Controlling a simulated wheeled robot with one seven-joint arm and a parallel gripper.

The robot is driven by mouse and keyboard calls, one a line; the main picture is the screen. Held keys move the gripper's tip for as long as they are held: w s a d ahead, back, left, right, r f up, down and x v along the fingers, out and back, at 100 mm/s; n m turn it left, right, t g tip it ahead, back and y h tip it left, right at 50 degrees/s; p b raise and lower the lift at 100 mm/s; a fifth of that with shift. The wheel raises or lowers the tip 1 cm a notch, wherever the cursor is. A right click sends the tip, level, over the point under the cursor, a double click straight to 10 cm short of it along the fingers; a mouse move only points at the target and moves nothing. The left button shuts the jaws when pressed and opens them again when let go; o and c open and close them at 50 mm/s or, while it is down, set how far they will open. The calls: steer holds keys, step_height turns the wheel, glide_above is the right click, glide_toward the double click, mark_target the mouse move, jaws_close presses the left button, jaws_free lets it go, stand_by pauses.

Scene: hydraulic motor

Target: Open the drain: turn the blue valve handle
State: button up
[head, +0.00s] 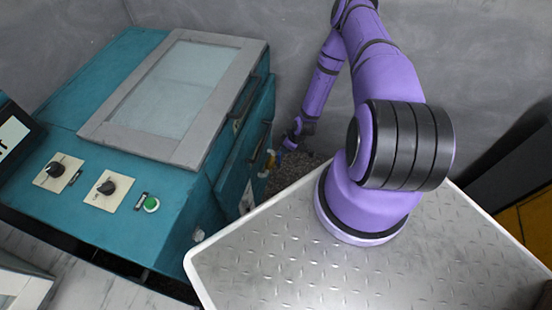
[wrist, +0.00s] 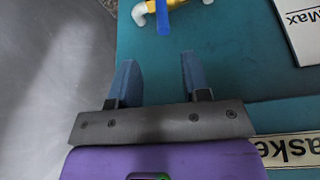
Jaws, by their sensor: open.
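The blue valve handle (wrist: 163,18) shows at the top edge of the wrist view, on a brass valve body (wrist: 151,6) with white pipe ends, partly cut off by the frame. My gripper (wrist: 158,58) is open and empty. Its two blue fingers point toward the valve. In the picture the handle lies beyond the fingertips, roughly in line with the gap between them, and no contact shows. In the head view my gripper (head: 282,148) is small beside the brass valve (head: 269,162) on the machine's right side. The handle cannot be made out there.
The teal machine (head: 185,195) fills the left, with a glazed lid (head: 172,90), black knobs and a green button (head: 151,204) on top. White labels (wrist: 303,30) are on its side. A grey wall is behind, and open floor shows left in the wrist view.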

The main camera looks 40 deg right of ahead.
mark_target(279, 160)
steer(key=x, duration=1.1)
steer(key=shift+s+a+f, duration=0.15)
jaws_close()
